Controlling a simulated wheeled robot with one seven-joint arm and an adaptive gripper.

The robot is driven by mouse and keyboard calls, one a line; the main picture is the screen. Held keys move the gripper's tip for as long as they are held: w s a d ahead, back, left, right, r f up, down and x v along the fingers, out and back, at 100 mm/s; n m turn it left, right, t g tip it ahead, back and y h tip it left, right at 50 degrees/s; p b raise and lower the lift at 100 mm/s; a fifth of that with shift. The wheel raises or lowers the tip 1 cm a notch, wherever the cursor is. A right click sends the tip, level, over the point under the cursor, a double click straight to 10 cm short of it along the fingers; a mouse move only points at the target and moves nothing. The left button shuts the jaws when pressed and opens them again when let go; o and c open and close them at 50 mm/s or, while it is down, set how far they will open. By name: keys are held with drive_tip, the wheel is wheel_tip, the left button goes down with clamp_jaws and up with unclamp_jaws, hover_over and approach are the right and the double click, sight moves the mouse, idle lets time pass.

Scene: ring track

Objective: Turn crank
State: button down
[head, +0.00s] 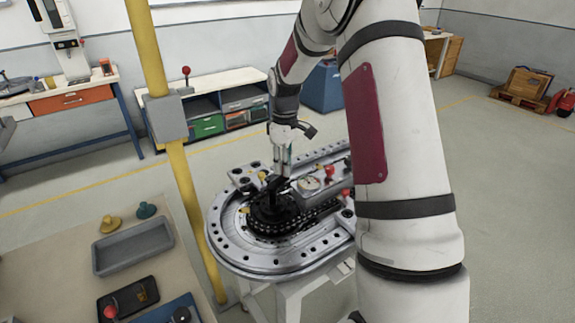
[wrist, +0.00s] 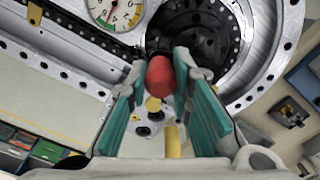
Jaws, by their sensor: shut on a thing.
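The ring track (head: 225,245) is a silver, rounded metal ring with bolt holes, on a light stand in the head view. A dark hub with a chain (head: 272,222) sits inside it; a dark round plate with holes also shows in the wrist view (wrist: 190,20). My gripper (head: 283,172) is over the hub, pointing down. In the wrist view its teal fingers are on both sides of a red knob (wrist: 160,76), which I take to be the crank's handle. The gripper is shut on this knob. The crank's arm is mostly hidden.
A dial gauge (head: 308,184) and a red knob (head: 330,170) stand right of my gripper on the track. A yellow post (head: 183,185) rises at its left. A bench with a grey tray (head: 133,248) is at the lower left. Open floor lies behind.

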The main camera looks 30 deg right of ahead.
drive_tip(key=shift+w+n, duration=0.25)
drive_tip(key=shift+n, duration=0.05)
drive_tip(key=c, duration=1.4)
unclamp_jaws()
wheel_tip(320, 180, up, 12)
drive_tip(key=shift+r, duration=0.1)
